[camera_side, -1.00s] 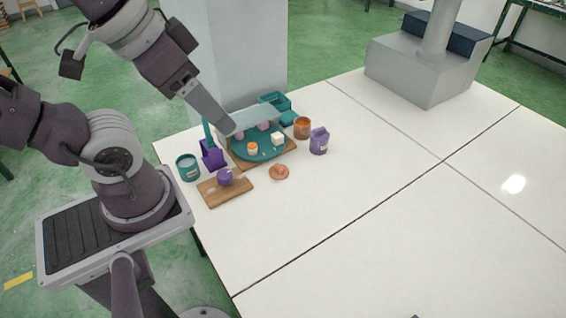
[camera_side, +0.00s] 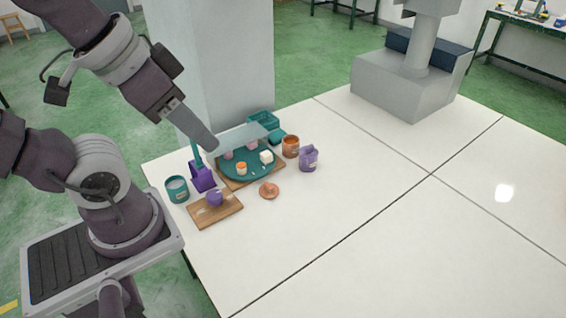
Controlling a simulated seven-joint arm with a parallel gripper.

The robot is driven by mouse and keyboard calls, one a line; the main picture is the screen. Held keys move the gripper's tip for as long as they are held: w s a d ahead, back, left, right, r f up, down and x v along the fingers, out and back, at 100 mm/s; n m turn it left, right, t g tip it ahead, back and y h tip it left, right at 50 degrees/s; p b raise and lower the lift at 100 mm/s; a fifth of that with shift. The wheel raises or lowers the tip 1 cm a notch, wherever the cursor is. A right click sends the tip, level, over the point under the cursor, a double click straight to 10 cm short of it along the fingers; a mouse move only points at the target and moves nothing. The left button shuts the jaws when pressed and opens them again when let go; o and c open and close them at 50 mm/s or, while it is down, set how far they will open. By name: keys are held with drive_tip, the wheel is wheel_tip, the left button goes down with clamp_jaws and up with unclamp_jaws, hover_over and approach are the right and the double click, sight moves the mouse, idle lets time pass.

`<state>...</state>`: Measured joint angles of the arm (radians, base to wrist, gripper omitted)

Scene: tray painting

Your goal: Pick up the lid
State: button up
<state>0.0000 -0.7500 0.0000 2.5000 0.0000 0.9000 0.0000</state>
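A small round orange lid (camera_side: 269,191) with a raised middle lies on the white table, in front of the teal tray. My gripper (camera_side: 213,145) is above the back left edge of the teal tray, behind and left of the lid and clear of it. The fingers look like one narrow grey shape from this side, so I cannot tell whether they are open or shut. An orange jar (camera_side: 291,147) stands right of the tray and shows a dark brown top.
The round teal tray (camera_side: 250,174) carries an orange cup (camera_side: 241,168), a white block (camera_side: 266,156) and pink pieces. A purple pitcher (camera_side: 308,158), teal can (camera_side: 177,189), purple holder (camera_side: 202,178) and wooden board (camera_side: 218,213) with a purple object stand around.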

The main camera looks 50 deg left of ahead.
drive_tip(key=n+g, duration=0.5)
drive_tip(key=n, duration=1.2)
hover_over(269, 185)
wheel_tip(269, 185, down, 26)
drive_tip(key=shift+n+g, duration=0.3)
drive_tip(key=shift+n, duration=0.2)
wheel_tip(269, 185, down, 10)
drive_tip(key=shift+r, duration=0.2)
clamp_jaws()
